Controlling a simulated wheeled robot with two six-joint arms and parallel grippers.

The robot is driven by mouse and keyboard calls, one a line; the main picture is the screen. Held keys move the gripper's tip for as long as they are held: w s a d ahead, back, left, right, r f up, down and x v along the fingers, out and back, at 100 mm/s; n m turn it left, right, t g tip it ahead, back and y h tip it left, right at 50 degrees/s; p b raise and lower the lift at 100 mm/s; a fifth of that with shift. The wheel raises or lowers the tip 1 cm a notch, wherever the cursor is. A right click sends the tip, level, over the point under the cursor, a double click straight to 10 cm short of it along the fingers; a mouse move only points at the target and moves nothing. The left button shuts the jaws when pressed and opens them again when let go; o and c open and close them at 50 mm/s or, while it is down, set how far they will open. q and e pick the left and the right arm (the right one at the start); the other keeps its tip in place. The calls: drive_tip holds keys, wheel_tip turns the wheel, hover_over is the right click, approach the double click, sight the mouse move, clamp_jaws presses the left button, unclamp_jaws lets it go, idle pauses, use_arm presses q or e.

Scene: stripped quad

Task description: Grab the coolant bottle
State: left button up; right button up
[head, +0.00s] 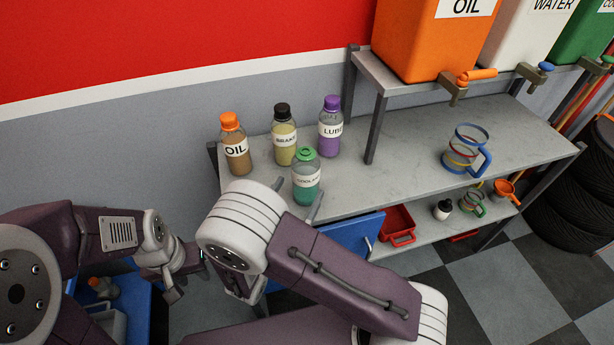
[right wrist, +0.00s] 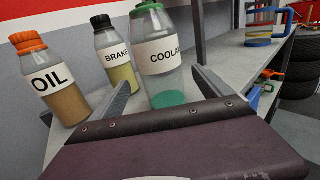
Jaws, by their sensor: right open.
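The coolant bottle (head: 306,184) has a green cap, clear walls and green liquid low inside. It stands upright at the front edge of the grey shelf top (head: 400,165); in the right wrist view it is the bottle (right wrist: 166,60) with the partly readable "COOLA" label. My right gripper (head: 298,198) is open at the bottle. In the right wrist view its fingers (right wrist: 164,92) show one on each side of the bottle, with gaps; contact is not visible. My left gripper (head: 178,282) is low at the left, away from the bottle; its jaw opening is unclear.
Oil (head: 236,146), brake (head: 284,136) and lube (head: 330,127) bottles stand close behind and beside the coolant bottle. A shelf post (head: 375,130) rises to the right. A ringed jug (head: 466,152) stands further right. The shelf top between is clear. A red tray (head: 397,224) sits below.

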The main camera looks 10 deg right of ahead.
drive_tip(key=shift+w+d, duration=0.15)
drive_tip(key=shift+d, duration=0.15)
drive_tip(key=x, duration=0.4)
drive_tip(key=shift+w+d+f, duration=0.2)
drive_tip(key=shift+w+f, duration=0.1)
drive_tip(key=shift+f, duration=0.05)
drive_tip(key=shift+s+a+r, duration=0.1)
drive_tip(key=shift+c, duration=1.2)
drive_tip(key=c, duration=1.5)
clamp_jaws()
drive_tip(key=shift+r, duration=0.1)
